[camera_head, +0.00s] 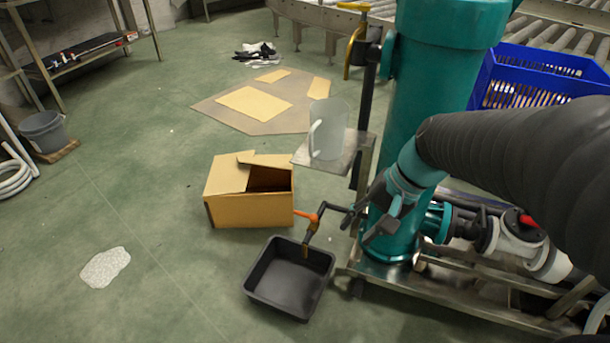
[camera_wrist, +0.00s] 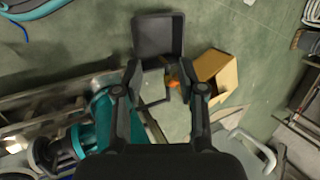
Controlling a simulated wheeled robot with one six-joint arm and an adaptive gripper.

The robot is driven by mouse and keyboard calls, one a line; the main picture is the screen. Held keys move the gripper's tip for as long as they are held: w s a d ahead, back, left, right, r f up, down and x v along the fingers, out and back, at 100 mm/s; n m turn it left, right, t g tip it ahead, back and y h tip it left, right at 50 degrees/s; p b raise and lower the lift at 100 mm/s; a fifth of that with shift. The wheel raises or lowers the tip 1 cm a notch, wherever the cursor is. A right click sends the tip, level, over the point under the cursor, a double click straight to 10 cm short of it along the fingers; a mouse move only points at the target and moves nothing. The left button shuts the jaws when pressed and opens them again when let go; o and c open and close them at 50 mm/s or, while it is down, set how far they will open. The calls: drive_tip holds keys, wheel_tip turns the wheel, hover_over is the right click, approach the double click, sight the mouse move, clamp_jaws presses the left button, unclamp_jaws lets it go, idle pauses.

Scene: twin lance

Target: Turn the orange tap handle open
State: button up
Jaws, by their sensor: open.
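The orange tap handle (camera_head: 304,215) sits on a small tap (camera_head: 311,234) at the end of a dark pipe, low on the teal tank (camera_head: 432,85). The tap's spout points down over a black tray (camera_head: 262,283). In the wrist view the orange handle (camera_wrist: 172,82) shows between the fingers in the picture, nearer the right one. My gripper (camera_head: 358,226) is open and empty, to the right of the handle in the head view and apart from it. It also shows in the wrist view (camera_wrist: 158,70).
A cardboard box (camera_head: 232,208) stands just left of the tap. A clear jug (camera_head: 328,140) stands on a metal shelf (camera_head: 350,158) above. A second, yellow tap (camera_head: 356,38) is higher on the tank. A blue crate (camera_head: 545,62) is at right. The floor at left is mostly free.

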drive_tip(key=w+a+f+m+g+y, duration=0.2)
drive_tip(key=w+a+f+m+y, duration=0.15)
drive_tip(key=w+f, duration=0.3)
drive_tip(key=m+t+y+b, duration=0.3)
drive_tip(key=m+t+y, duration=0.5)
drive_tip(key=m, duration=0.4)
approach(301, 214)
drive_tip(key=x, duration=1)
drive_tip(key=shift+w+f, duration=0.25)
drive_tip(key=shift+f, duration=0.1)
clamp_jaws()
